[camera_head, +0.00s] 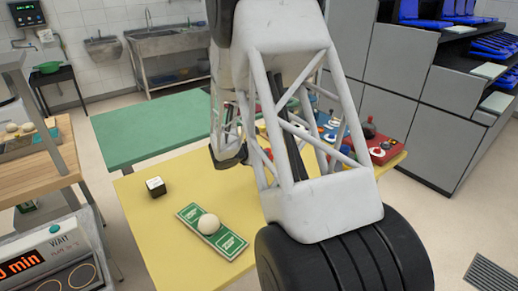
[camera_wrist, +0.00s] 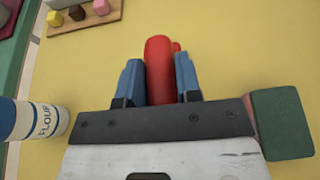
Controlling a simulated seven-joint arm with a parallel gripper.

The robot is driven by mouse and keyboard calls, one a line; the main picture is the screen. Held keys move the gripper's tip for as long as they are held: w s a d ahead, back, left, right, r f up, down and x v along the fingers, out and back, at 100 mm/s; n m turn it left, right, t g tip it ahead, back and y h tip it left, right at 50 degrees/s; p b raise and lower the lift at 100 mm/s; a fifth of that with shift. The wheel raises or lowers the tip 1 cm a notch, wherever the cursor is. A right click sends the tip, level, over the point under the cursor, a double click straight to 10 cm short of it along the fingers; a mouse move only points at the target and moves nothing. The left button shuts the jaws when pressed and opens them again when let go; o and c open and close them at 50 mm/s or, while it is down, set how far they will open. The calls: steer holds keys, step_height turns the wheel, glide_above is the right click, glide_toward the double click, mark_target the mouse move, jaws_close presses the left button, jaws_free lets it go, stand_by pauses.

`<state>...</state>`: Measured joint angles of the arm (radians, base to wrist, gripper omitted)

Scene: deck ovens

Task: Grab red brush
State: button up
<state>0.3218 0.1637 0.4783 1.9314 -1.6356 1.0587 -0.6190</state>
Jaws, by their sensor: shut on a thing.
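In the wrist view the red brush (camera_wrist: 158,52) shows as a rounded red shape between the two blue fingers of my gripper (camera_wrist: 160,82). The fingers are shut on it, one on each side. Its lower part runs down to the gripper's dark plate, and a second small red edge shows at its right. I cannot make out any bristles. In the head view my white arm covers the middle of the table, and I cannot make out the brush there.
A flour container (camera_wrist: 38,120) is left of my gripper and a green block (camera_wrist: 282,122) is right. A wooden board with coloured blocks (camera_wrist: 112,18) lies beyond.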

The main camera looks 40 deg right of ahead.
steer(key=shift+s+a+r, duration=0.1)
steer(key=shift+s+a, duration=0.3)
steer(key=shift+s, duration=0.3)
steer(key=shift+s+a, duration=0.4)
steer(key=shift+s, duration=0.25)
